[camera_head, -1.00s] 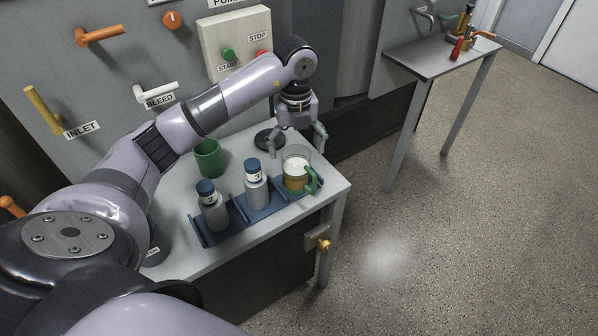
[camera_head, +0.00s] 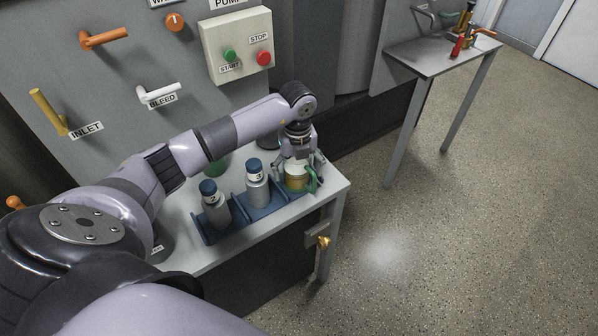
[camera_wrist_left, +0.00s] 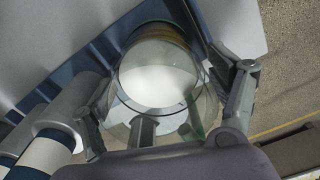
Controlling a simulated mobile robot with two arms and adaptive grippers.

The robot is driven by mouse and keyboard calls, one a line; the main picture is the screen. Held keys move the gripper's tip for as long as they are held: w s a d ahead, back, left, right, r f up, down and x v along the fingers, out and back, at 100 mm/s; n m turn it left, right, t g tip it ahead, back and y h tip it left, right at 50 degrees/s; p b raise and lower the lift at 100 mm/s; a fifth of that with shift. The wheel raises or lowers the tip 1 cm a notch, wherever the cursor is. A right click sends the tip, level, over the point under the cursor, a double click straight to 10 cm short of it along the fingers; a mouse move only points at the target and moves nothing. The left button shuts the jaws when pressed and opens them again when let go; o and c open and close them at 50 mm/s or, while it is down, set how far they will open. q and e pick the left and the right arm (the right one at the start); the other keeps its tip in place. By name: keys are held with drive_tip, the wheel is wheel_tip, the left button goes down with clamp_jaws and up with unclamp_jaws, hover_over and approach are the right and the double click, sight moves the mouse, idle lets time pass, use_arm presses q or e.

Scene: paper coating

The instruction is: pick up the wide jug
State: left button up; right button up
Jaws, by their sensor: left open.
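The wide jug (camera_head: 296,183) is a clear vessel with a pale, amber-banded content and a green handle. It stands upright in the right end of the blue rack (camera_head: 236,228) on the table. My left gripper (camera_head: 299,170) is over the jug with its fingers spread open around the rim. In the left wrist view the jug (camera_wrist_left: 160,75) lies between the two fingers, with its round mouth facing the camera and the green handle at lower right. Whether a finger touches it cannot be told. My right gripper is not in view.
Two grey bottles with blue caps, one in the middle (camera_head: 257,190) and one at left (camera_head: 215,208), stand in the same rack. A green cup (camera_head: 217,167) is mostly hidden behind my arm. A wall panel with levers and a start-stop box (camera_head: 238,48) stands behind.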

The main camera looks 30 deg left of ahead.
use_arm(q)
drive_tip(key=c, duration=1.4)
drive_tip(key=shift+o, duration=0.2)
drive_tip(key=shift+r, duration=0.15)
